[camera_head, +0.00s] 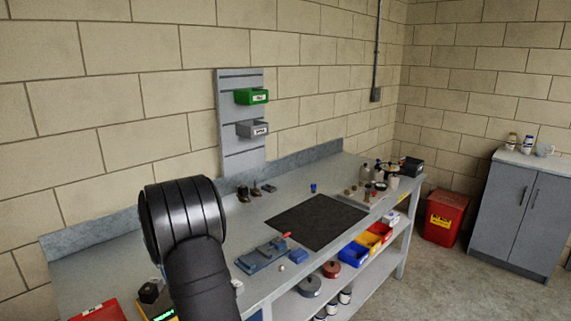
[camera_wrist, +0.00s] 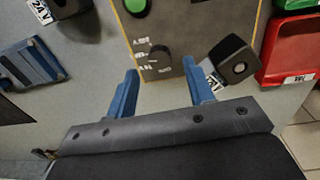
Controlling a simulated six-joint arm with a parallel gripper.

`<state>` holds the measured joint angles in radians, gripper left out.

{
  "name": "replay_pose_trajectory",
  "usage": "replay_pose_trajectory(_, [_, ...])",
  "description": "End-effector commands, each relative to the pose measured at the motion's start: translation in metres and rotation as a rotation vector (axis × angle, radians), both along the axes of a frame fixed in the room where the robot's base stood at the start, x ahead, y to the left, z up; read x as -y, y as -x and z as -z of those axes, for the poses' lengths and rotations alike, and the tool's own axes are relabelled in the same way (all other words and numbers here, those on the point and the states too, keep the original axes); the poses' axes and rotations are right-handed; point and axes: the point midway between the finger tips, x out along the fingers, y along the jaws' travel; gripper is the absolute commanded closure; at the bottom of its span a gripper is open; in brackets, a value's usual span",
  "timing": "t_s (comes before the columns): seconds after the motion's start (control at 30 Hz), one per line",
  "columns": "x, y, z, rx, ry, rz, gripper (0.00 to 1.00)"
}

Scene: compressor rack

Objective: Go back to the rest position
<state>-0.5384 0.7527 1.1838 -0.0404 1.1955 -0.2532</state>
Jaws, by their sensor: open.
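My gripper (camera_wrist: 164,90) is open and empty in the wrist view, its two blue fingers apart. It hangs over the bench near a grey-brown panel (camera_wrist: 190,20) with a green button (camera_wrist: 137,6) and a black knob (camera_wrist: 157,54). A black block (camera_wrist: 234,60) with a white label lies just beyond the right finger. In the head view my dark arm covers part of the bench's near left end, and the gripper itself is hidden there.
The grey bench (camera_head: 180,220) carries a black mat (camera_head: 318,221), a blue vise-like fixture (camera_head: 262,255) and several bottles (camera_head: 378,172) at the far end. A red bin (camera_wrist: 290,50) sits right of the fingers. A pegboard (camera_head: 231,155) with green and grey bins stands behind.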

Motion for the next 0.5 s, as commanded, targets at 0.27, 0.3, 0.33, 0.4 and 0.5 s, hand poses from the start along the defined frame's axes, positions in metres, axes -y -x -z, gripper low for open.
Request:
replay_pose_trajectory(0.27, [0.001, -0.001, 0.029, -0.001, 0.001, 0.0, 0.52])
replay_pose_trajectory(0.3, [0.001, -0.001, 0.03, -0.001, 0.001, 0.0, 0.52])
replay_pose_trajectory(0.33, [0.001, -0.001, 0.031, 0.0, 0.0, 0.0, 0.52])
replay_pose_trajectory(0.4, [0.001, -0.001, 0.032, 0.0, 0.0, 0.0, 0.52])
replay_pose_trajectory(0.5, [0.001, -0.001, 0.031, 0.0, 0.0, 0.001, 0.52])
